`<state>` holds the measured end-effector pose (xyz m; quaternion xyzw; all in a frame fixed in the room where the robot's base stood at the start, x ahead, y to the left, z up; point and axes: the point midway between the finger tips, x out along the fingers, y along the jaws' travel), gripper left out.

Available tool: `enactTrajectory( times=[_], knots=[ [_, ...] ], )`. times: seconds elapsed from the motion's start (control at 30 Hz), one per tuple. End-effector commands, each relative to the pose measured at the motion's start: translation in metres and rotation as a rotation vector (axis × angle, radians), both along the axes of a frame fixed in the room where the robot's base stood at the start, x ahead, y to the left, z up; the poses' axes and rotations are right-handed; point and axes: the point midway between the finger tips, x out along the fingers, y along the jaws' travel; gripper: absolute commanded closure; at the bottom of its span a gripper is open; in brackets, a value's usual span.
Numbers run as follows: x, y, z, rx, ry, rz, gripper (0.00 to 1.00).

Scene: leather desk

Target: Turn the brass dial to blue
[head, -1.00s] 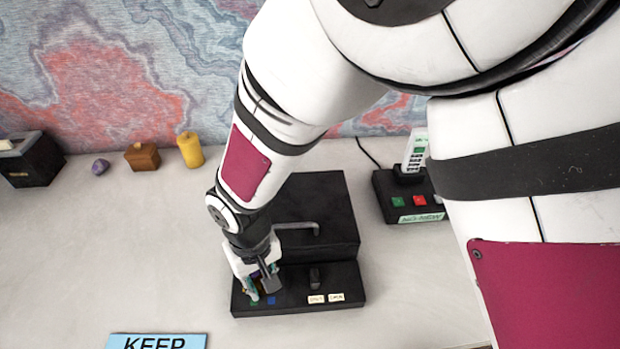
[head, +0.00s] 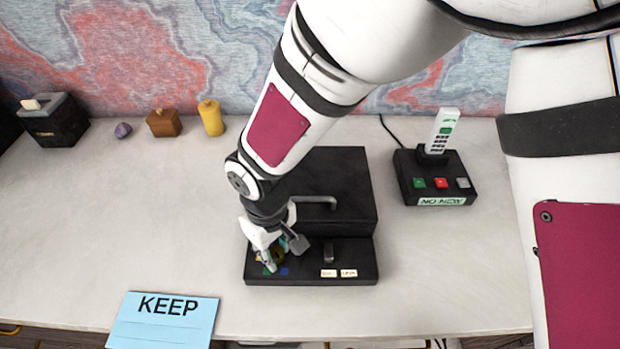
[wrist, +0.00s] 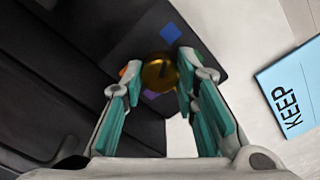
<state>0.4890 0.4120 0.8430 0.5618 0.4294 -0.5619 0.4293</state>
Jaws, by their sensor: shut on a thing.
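The brass dial (wrist: 158,76) sits on the front panel of a black box (head: 345,274). In the wrist view it lies between the two fingertips of my gripper (wrist: 157,68), which is closed on its sides. A blue patch (wrist: 170,33) and a green patch (wrist: 198,42) lie beyond the dial. An orange patch and a purple patch (wrist: 150,94) show beside it, partly hidden by the fingers. A dark mark shows on the dial; I cannot tell which patch it points to. In the head view my gripper (head: 284,256) mostly hides the dial.
The box also has a grey bar handle (head: 316,200), a small dark lever (head: 329,253) and two pale labels. A phone on a black base (head: 437,178) stands right. A blue KEEP note (head: 163,322) lies at the front left. Small objects line the back left.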

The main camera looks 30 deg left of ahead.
Motion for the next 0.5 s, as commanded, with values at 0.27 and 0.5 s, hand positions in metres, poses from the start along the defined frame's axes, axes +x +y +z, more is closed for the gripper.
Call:
enactTrajectory(
  times=[0.27, 0.5],
  knots=[
    [0.0003, 0.0006, 0.0001, 0.002, -0.001, 0.000, 0.53],
    [0.0002, 0.0003, 0.0003, 0.001, 0.000, 0.000, 0.53]
  ],
)
